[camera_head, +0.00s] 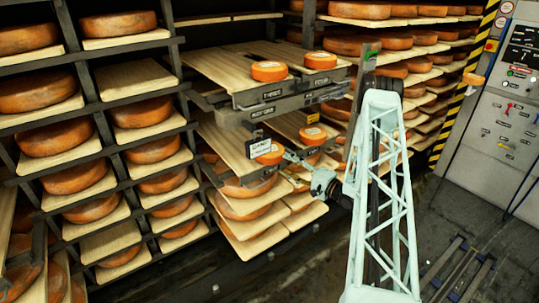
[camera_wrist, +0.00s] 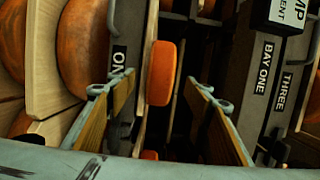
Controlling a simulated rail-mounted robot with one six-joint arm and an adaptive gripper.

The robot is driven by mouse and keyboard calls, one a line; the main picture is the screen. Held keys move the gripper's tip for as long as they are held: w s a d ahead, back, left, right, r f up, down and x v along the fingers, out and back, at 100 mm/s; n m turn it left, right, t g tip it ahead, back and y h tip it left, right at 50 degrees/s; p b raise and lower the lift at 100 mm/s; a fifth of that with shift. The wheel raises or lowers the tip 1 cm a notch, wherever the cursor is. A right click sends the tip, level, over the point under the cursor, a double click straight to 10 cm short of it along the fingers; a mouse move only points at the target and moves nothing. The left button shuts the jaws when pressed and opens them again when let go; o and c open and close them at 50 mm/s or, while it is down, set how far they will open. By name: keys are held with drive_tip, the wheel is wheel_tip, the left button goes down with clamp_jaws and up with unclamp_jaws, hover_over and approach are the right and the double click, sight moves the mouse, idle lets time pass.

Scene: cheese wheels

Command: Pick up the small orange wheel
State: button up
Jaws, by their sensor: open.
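A small orange wheel (camera_head: 270,153) sits near the front end of a lower wooden board in the head view, partly hidden by a white sign. In the wrist view, a small orange wheel (camera_wrist: 162,73) appears edge-on, between and beyond the two fingers. My gripper (camera_head: 292,157) is close to the right of the lower wheel in the head view. In the wrist view my gripper (camera_wrist: 160,82) has its fingers spread wide on both sides of the wheel, with nothing clamped.
Other small wheels sit on the upper boards (camera_head: 269,71) and behind on the lower level (camera_head: 312,135). A white sign (camera_head: 262,146) stands close to the lower wheel. Racks with large wheels (camera_head: 45,92) fill the left. A control cabinet (camera_head: 505,110) stands right.

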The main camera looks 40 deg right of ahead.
sight(279, 159)
drive_tip(key=shift+w+a, duration=0.1)
drive_tip(key=shift+w, duration=0.65)
drive_tip(key=shift+w+a+r+b, duration=0.15)
drive_tip(key=shift+w+b, duration=0.1)
drive_tip(key=shift+w, duration=1.05)
drive_tip(key=shift+w+a+f+b, duration=0.15)
drive_tip(key=shift+w+b, duration=0.1)
drive_tip(key=shift+w, duration=1)
drive_tip(key=shift+r, duration=0.1)
drive_tip(key=shift+c, duration=0.7)
drive_tip(key=shift+r, duration=0.1)
drive_tip(key=c, duration=1.3)
drive_tip(key=shift+r, duration=0.15)
